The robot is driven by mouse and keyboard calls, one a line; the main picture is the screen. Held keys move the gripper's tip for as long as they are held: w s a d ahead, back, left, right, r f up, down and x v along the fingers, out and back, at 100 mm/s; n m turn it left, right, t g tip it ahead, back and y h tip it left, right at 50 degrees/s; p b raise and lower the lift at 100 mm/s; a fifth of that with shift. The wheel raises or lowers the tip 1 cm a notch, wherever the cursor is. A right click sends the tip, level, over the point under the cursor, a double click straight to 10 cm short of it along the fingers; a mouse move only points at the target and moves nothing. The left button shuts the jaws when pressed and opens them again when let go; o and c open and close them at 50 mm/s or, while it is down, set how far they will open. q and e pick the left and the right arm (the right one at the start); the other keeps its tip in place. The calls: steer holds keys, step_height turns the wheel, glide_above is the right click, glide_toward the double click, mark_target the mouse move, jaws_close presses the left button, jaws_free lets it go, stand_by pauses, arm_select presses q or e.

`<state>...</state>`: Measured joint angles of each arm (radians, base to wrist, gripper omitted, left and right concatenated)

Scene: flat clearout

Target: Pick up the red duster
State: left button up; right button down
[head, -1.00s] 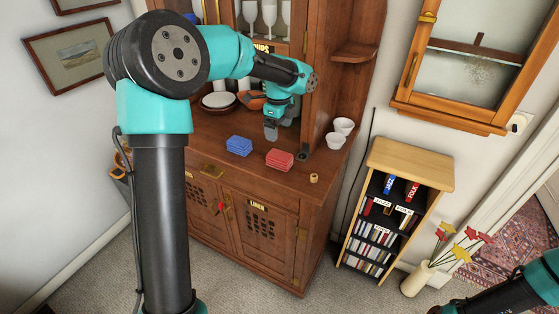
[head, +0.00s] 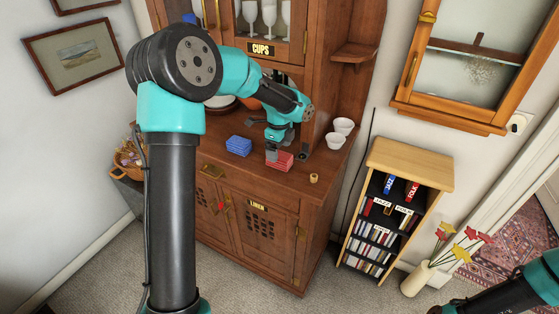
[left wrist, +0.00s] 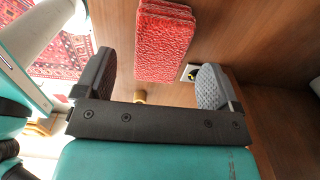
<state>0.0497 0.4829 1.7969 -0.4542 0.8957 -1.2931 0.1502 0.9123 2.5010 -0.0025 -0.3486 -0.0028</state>
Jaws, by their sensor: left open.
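A small stack of red dusters (head: 284,161) lies on the wooden counter of the dresser, at its front. It also shows in the left wrist view (left wrist: 165,45) at the top middle, as textured red cloth. My left gripper (head: 272,154) is over the stack's left end in the head view, hiding part of it. In the left wrist view my left gripper (left wrist: 156,80) is open and empty, its fingers apart, with the red stack lying beyond and between them. Whether the fingers touch the cloth cannot be told. Of my right arm only a part shows at the lower right.
A stack of blue cloths (head: 239,146) lies just left of the red one. White bowls (head: 338,136) stand to the right, and a small wooden ring (head: 314,178) sits near the counter's front right. The upper cabinet (head: 262,28) rises behind.

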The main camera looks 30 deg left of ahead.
mark_target(280, 155)
arm_select(q)
step_height(280, 155, down, 4)
steer(key=shift+d+f, duration=0.1)
steer(key=shift+f, duration=0.1)
stand_by(0.4)
steer(key=c, duration=1)
